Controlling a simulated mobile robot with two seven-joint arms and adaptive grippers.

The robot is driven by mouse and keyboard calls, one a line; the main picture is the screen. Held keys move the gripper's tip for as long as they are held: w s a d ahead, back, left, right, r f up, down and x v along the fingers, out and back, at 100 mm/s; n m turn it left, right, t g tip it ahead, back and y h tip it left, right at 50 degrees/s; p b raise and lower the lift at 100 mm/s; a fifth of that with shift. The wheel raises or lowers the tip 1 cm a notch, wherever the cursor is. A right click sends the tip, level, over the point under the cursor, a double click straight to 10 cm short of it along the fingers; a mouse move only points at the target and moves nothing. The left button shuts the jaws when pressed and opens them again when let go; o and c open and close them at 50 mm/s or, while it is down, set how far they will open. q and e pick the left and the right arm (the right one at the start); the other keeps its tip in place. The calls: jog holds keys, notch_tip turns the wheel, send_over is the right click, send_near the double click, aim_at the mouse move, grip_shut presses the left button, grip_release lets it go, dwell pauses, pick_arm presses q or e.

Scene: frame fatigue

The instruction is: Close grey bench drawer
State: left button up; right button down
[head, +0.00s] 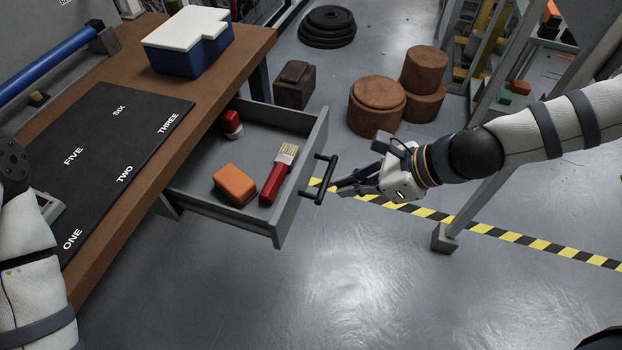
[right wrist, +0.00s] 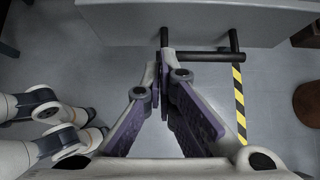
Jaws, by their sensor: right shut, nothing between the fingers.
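The grey bench drawer (head: 300,170) is pulled out from under the brown bench (head: 230,65). Its black bar handle (head: 321,180) faces right. An orange block (head: 235,185), a red-handled brush (head: 278,175) and a red and white item (head: 232,124) lie inside. My right gripper (head: 338,187) is shut and empty, its fingertips close to the handle. In the right wrist view the drawer front (right wrist: 200,18) and the handle (right wrist: 205,56) are just ahead of the fingertips (right wrist: 160,85); I cannot tell whether they touch. My left arm shows at the left edge, but its gripper is not visible.
On the bench are a black numbered mat (head: 110,150) and a blue box with a white lid (head: 188,45). Brown cylinders (head: 377,105), a brown box (head: 295,85) and black discs (head: 327,27) stand on the floor behind. Yellow-black tape (head: 480,228) crosses the floor. The front floor is clear.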

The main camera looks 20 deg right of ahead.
jog(key=x, duration=0.3)
jog(key=b+x, duration=0.1)
jog(key=shift+s+f, duration=0.2)
jog(key=shift+f, duration=0.25)
jog(key=shift+w+a+r, duration=0.3)
jog(key=shift+w+a, duration=0.2)
jog(key=shift+a, duration=0.05)
jog(key=shift+w+a+r, duration=0.3)
jog(key=shift+w+a, duration=0.15)
jog(key=shift+a, duration=0.15)
pick_arm(q)
jog(key=shift+s+a+f+g, duration=0.1)
jog(key=shift+s+f+g, duration=0.2)
jog(key=shift+s+f, duration=0.6)
pick_arm(e)
jog(key=shift+w+a, duration=0.3)
jog(key=shift+a, duration=0.15)
jog(key=shift+a, duration=0.1)
